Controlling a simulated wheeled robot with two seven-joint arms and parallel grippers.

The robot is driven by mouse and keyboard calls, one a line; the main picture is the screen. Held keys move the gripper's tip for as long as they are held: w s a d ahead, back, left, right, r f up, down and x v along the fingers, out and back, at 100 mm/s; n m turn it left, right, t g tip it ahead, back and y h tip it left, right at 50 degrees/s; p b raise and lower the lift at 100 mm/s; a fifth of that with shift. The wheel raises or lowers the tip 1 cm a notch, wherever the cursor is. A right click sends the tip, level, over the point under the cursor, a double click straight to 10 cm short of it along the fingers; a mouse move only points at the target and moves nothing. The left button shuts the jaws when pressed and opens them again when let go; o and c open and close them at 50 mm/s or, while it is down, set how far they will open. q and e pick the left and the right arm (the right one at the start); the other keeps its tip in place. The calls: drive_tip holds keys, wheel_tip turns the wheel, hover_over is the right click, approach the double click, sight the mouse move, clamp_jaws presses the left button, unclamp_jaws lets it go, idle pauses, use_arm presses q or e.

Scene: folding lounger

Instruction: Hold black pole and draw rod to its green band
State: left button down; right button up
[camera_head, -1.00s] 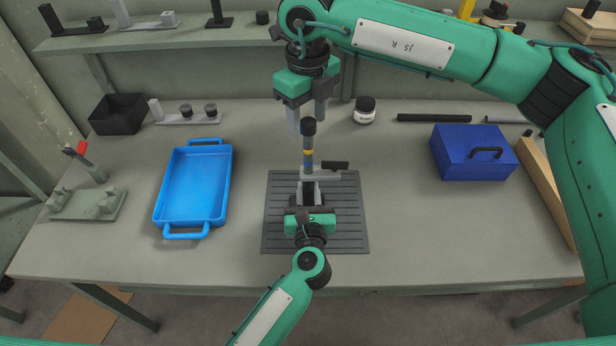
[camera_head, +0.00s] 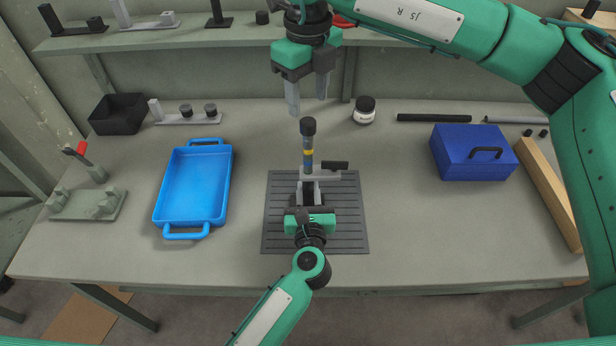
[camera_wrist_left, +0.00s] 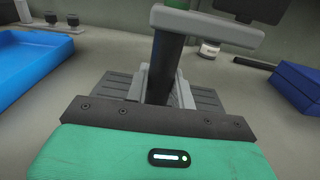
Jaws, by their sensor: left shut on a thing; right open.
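The black pole (camera_wrist_left: 165,65) stands upright on the ribbed dark mat (camera_head: 348,235), with my left gripper (camera_head: 308,205) shut on it low down. The rod (camera_head: 308,148) rises from the pole's top, with a black knob (camera_head: 308,126), a grey-blue section and a yellow band (camera_head: 308,153); a blue part shows below that. A bit of green (camera_wrist_left: 180,4) shows above the grey cross-piece (camera_wrist_left: 205,26) in the left wrist view. I cannot tell whether it is the green band. My right gripper (camera_head: 307,104) is open and empty, above and apart from the knob.
A blue tray (camera_head: 229,185) stands left of the mat and a dark blue box (camera_head: 465,165) stands to the right. A small jar (camera_head: 365,110) and a black bar (camera_head: 433,118) lie behind. A shelf (camera_head: 170,38) runs along the back.

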use_arm(q)
drive_tip(key=shift+s+f, duration=0.1)
drive_tip(key=shift+f, duration=0.25)
drive_tip(key=c, duration=1.5)
unclamp_jaws()
drive_tip(key=o, duration=0.4)
drive_tip(key=shift+c, duration=0.2)
use_arm(e)
drive_tip(key=shift+w+f, duration=0.1)
use_arm(q)
drive_tip(key=shift+o, duration=0.2)
drive_tip(key=shift+r, duration=0.15)
drive_tip(key=shift+s+d+b, duration=0.15)
drive_tip(key=shift+s+b, duration=0.75)
drive_tip(key=shift+s, duration=3.45)
use_arm(e)
drive_tip(key=shift+f, duration=0.9)
